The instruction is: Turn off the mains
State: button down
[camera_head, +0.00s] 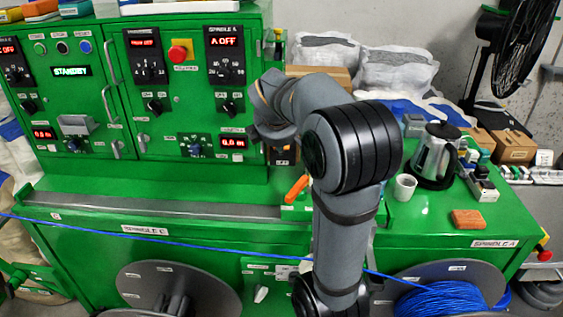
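The green control cabinet (200,120) stands at the back left, with dials, displays and switches. One display reads STANDBY (71,71); others show A OFF (223,42) in red. I cannot tell from the labels which control is the mains. An orange handle (296,188) shows just left of my arm, below the cabinet's right edge. A pale rotary knob (261,294) sits on the lower front panel. My gripper (274,136) is at the cabinet's right edge, mostly hidden by my wrist. Its fingers are not clear, and contact cannot be judged.
A red emergency button (180,51) is on the cabinet. A blue cable (180,242) runs across the front to a spool (450,297) at lower right. A kettle (436,155), white cup (405,187) and orange sponge-like block (467,219) stand on the right worktop.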

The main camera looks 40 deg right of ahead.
jog(key=f+t+h+b, duration=0.2)
jog(key=b, duration=1.3)
jog(key=f+t+h+b, duration=0.2)
jog(key=f+t+b, duration=0.1)
jog(key=b, duration=1.2)
jog(key=shift+s+a+f+h, duration=0.15)
jog(key=shift+a+f+h, duration=0.05)
jog(key=shift+f+h, duration=0.2)
jog(key=shift+r+t+b, duration=0.25)
jog(key=shift+t+b, duration=0.05)
jog(key=shift+b, duration=0.65)
jog(key=shift+r, duration=0.1)
jog(key=c, duration=1.6)
grip_release()
jog(key=shift+o, duration=0.6)
jog(key=shift+s, duration=0.1)
jog(key=v, duration=1.2)
